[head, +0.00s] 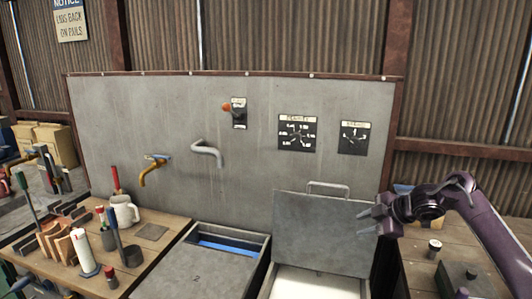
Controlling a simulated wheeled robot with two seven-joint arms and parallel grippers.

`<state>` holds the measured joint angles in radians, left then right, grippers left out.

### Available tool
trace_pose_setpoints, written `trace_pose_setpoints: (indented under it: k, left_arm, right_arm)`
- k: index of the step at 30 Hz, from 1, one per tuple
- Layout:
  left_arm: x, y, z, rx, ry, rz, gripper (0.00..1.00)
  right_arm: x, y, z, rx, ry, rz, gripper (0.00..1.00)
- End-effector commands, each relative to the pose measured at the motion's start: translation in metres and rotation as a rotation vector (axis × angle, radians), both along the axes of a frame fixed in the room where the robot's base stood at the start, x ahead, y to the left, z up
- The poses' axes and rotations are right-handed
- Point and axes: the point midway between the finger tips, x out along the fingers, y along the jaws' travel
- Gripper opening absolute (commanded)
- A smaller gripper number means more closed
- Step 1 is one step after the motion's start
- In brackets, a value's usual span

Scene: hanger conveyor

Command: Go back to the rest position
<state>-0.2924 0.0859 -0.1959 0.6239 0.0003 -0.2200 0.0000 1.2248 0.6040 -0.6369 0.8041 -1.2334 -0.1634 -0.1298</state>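My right gripper (366,214) is at the right, at the end of my purple arm that comes in from the right edge. It points left, in front of the right edge of a raised grey lid (320,232). Its fingers look apart, with nothing seen between them. Whether a finger touches the lid cannot be told. My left gripper is not in view.
The raised lid has a handle (328,187) and stands behind an open bin with a white inside (312,284). Left of it is a partly open bin numbered 2 (197,277). A left bench (150,250) carries a mug (124,213) and tools. A tap (152,170) juts from the wall panel.

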Motion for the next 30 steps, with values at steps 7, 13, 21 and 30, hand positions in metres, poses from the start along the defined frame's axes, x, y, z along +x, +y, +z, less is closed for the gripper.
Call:
trace_pose_setpoints:
  k: [7,13,21,30]
  left_arm:
    - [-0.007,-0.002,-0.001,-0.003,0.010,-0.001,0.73]
    - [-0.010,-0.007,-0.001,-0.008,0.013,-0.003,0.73]
    - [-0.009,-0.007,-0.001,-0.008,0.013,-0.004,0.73]
    - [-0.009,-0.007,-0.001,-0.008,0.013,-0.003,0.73]
  right_arm:
    - [-0.015,0.071,-0.083,-0.065,-0.008,-0.024,0.32]
    - [-0.065,0.137,-0.146,-0.048,-0.009,-0.155,0.32]
    - [-0.171,0.163,-0.181,0.060,0.113,-0.495,0.32]
    - [-0.294,0.125,-0.183,0.155,0.360,-0.914,0.32]
